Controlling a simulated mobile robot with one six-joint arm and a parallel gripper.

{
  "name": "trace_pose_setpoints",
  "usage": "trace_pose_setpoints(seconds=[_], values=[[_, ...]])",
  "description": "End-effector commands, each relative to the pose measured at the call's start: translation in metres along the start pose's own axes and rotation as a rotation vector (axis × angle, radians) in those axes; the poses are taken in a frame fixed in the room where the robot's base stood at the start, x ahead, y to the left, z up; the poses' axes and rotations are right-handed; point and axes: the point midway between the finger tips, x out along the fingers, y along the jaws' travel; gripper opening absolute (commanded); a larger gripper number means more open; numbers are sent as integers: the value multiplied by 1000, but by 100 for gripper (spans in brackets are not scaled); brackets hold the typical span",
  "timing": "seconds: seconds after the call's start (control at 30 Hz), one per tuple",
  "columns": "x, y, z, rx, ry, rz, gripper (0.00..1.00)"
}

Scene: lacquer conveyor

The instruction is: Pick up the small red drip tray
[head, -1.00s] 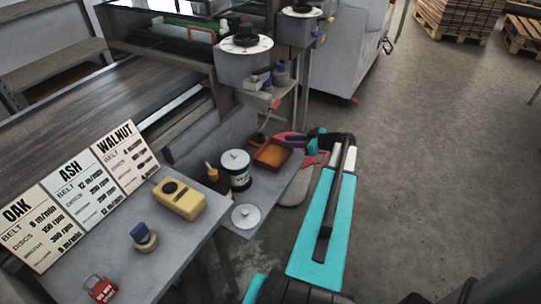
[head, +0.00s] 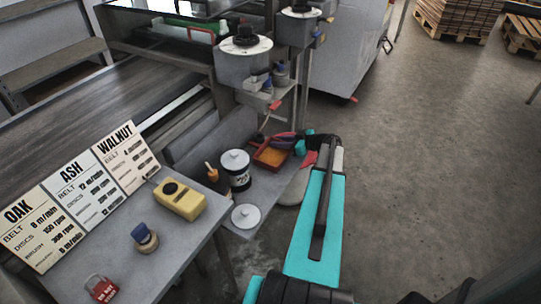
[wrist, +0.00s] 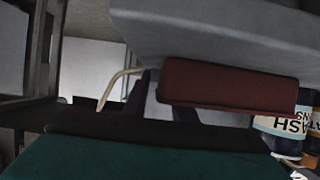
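The small red drip tray (head: 262,161), with an orange-brown inside, sits on the grey shelf at the front of the machine in the head view. My gripper (head: 282,137) is at the tray's far right side, low and close to its rim. In the wrist view the tray's dark red wall (wrist: 228,86) is close in front of the gripper (wrist: 160,106). The two dark fingers stand apart, with the tray's left end overlapping the space between them. I cannot tell whether they touch the tray.
A black and white can (head: 237,171) and an orange-handled brush (head: 211,172) stand left of the tray. A round lid (head: 246,216) lies on the shelf nearer me. The machine's post and dial (head: 245,42) rise behind. Open floor (head: 430,170) lies to the right.

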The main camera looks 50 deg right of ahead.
Motion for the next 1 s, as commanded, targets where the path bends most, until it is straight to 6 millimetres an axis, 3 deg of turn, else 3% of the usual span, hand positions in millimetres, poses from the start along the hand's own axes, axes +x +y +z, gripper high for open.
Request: trace_pose_setpoints(seconds=[0.3,0.43,1.0], values=[[0,0,0,0,0,-1,23],[0,0,0,0,0,-1,1],[0,-1,-2,0,1,-1,0]])
